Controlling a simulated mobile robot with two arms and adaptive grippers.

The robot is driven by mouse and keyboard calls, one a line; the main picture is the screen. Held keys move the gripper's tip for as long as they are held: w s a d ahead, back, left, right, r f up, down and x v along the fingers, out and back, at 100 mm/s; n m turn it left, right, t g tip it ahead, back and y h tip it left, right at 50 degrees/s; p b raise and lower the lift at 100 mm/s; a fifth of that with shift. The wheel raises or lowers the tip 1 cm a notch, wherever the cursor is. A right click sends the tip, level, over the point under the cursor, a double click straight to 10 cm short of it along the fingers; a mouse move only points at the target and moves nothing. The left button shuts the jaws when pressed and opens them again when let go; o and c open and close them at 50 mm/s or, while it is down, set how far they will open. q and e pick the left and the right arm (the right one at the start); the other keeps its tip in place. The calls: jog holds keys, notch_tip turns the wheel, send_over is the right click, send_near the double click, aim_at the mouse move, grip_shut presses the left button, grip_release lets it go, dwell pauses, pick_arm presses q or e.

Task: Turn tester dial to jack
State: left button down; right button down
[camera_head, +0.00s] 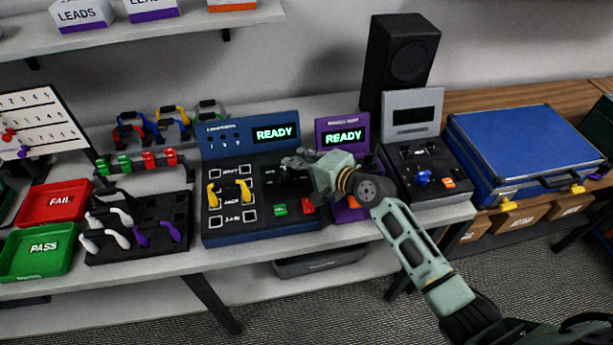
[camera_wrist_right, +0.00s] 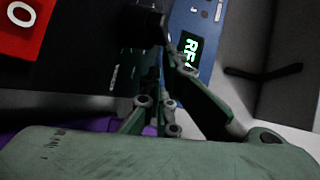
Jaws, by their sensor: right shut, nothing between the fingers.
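The blue tester (camera_head: 222,140) stands on the bench with a lit READY display (camera_head: 275,133). Two yellow plugs stick up from the left half of its dark panel, and a green and a red button sit at its lower right. My right gripper (camera_head: 288,168) is shut and empty over the right half of that panel, where it hides the dial area in the head view. In the right wrist view, my fingers reach a dark knob-like shape (camera_wrist_right: 140,24) near the lit display (camera_wrist_right: 189,50). I cannot read its pointer or tell whether they touch. My left gripper is not in view.
A purple tester (camera_head: 328,126), partly behind my right arm, also reads READY. A grey-screened unit (camera_head: 433,180) and a blue case (camera_head: 520,140) stand right. A cable rack (camera_head: 165,250) and red and green trays (camera_head: 45,250) lie left. A shelf overhangs the back left.

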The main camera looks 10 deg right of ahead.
jog(key=shift+s+a, duration=0.1)
dwell(0.4)
jog(key=shift+s+p, duration=0.1)
jog(key=shift+p, duration=0.2)
jog(key=shift+s+a+f+p, duration=0.1)
jog(key=shift+s+a+p, duration=0.2)
jog(key=shift+s+p, duration=0.1)
jog(key=shift+s+d, duration=0.25)
jog(key=shift+s, duration=0.2)
jog(key=v, duration=1.1)
jog(key=shift+w, duration=0.2)
jog(key=shift+d, duration=0.15)
